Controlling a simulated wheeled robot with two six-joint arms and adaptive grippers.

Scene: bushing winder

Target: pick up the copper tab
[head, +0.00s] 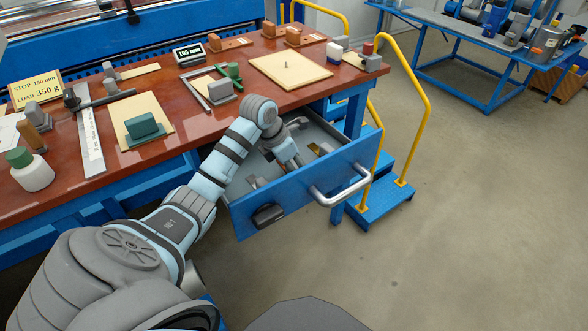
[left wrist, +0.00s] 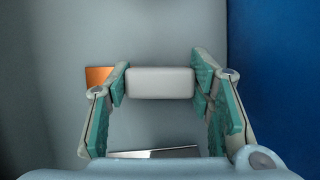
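The copper tab (left wrist: 98,75) shows in the left wrist view as a flat orange piece on the grey drawer floor, partly hidden by the left-hand finger. My left gripper (left wrist: 160,78) is open above the floor, its green-padded fingers wide apart. A light grey block (left wrist: 160,84) lies between the fingertips, nearly spanning the gap; I cannot tell whether the pads touch it. The tab is outside the fingers, to their left. In the head view my left gripper (head: 292,157) reaches down into the open blue drawer (head: 298,192). My right gripper is not in view.
A metal strip (left wrist: 160,152) lies near the gripper's base in the wrist view. The blue drawer wall (left wrist: 275,70) stands close on the right. In the head view the bench top (head: 215,115) above holds boards and fixtures. Yellow-railed steps (head: 380,195) stand right of the drawer.

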